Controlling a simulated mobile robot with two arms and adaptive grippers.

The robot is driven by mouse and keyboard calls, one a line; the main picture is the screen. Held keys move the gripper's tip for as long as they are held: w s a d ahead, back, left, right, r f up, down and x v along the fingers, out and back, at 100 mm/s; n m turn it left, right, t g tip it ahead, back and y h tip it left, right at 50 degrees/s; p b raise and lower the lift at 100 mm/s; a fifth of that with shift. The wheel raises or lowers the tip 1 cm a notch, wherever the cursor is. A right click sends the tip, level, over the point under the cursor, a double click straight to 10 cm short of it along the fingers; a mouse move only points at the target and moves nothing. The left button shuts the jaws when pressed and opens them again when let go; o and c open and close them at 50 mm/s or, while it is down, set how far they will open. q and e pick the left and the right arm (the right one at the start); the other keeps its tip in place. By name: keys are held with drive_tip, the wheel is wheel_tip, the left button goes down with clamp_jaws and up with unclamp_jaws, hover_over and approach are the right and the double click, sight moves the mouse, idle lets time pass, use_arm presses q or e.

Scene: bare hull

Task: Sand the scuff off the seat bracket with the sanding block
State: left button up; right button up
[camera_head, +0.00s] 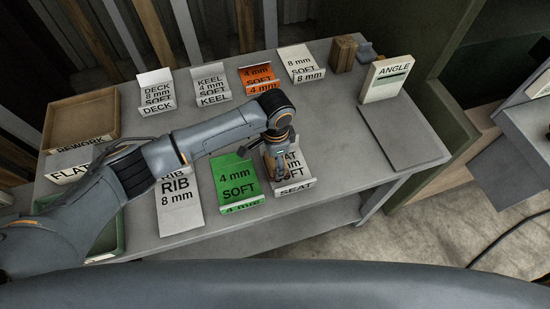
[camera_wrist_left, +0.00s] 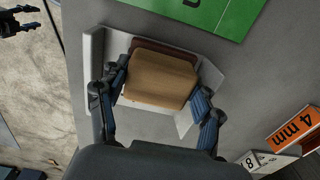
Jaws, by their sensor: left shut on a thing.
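The seat bracket (camera_head: 296,187) is a white angled piece with black lettering and a SEAT lip, at the front of the grey bench. My left gripper (camera_head: 280,172) is over it and hides part of its lettering. In the left wrist view, my left gripper (camera_wrist_left: 156,98) is shut on the sanding block (camera_wrist_left: 160,80), a tan wooden block with a dark red-brown layer along its far edge. The block is over the white bracket (camera_wrist_left: 94,58) and covers its middle; contact cannot be told. No scuff is visible. My right gripper (camera_wrist_left: 20,20) shows at the wrist view's corner, fingers apart.
The green 4 mm bracket (camera_head: 236,182) and white RIB bracket (camera_head: 180,205) lie to the left. DECK (camera_head: 156,92), KEEL (camera_head: 210,84), orange (camera_head: 258,78) and 8 mm (camera_head: 301,63) brackets stand behind. A REWORK tray (camera_head: 82,118) is left; an ANGLE holder (camera_head: 386,80) is right.

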use_arm(q)
drive_tip(key=shift+f, duration=0.25)
